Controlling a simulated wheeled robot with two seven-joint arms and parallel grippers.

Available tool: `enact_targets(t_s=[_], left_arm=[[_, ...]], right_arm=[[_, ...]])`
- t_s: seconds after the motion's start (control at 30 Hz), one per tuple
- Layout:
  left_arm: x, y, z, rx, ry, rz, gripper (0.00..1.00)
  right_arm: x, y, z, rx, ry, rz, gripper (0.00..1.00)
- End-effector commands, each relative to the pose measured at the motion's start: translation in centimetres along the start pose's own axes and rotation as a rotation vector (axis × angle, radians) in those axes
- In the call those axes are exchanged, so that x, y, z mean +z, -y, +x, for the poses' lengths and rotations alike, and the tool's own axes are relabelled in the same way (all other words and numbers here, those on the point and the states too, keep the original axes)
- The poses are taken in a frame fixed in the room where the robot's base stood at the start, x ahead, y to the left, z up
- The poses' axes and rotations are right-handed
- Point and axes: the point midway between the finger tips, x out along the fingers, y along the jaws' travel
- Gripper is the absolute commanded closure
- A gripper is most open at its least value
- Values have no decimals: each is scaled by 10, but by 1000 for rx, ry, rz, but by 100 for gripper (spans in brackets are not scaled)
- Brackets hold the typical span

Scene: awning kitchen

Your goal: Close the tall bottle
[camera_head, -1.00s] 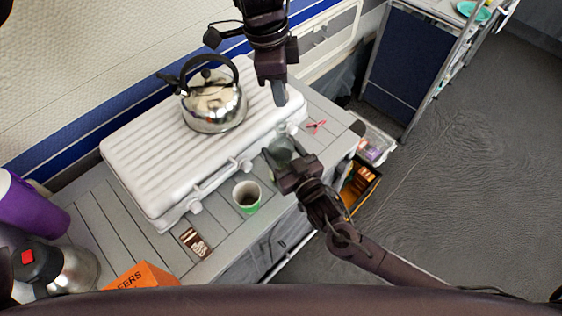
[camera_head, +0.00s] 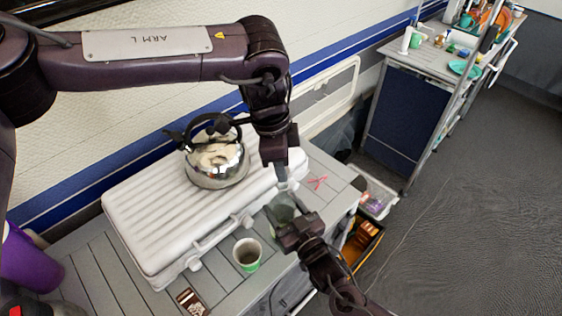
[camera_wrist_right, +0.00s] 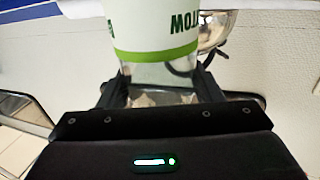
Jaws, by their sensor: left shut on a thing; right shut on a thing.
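The tall bottle (camera_head: 281,209) is clear glass and stands upright at the front edge of the grey table. My right gripper (camera_head: 286,222) is shut around its body; the right wrist view shows clear glass (camera_wrist_right: 160,76) between the fingers. Above that glass is a white surface with a green band and lettering; I cannot tell if it is the bottle's label. My left gripper (camera_head: 281,178) points down just above the bottle's mouth. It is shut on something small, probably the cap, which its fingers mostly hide. I cannot tell whether this touches the bottle.
A white ribbed case (camera_head: 150,215) lies left of the bottle with a steel kettle (camera_head: 217,163) on it. A white and green cup (camera_head: 247,254) stands close beside the right gripper. A small red item (camera_head: 318,182) lies behind the bottle. A purple container (camera_head: 30,262) is far left.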

Motion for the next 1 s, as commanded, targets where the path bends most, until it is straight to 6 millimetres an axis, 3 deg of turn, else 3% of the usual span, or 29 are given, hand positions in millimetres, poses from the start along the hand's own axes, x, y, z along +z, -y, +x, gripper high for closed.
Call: enact_targets(t_s=[0.57,1.0], left_arm=[[2,0,18,2,0,0,98],[3,0,18,1,1,0,98]], right_arm=[[0,0,0,0,0,0,82],[0,0,0,0,0,0,82]])
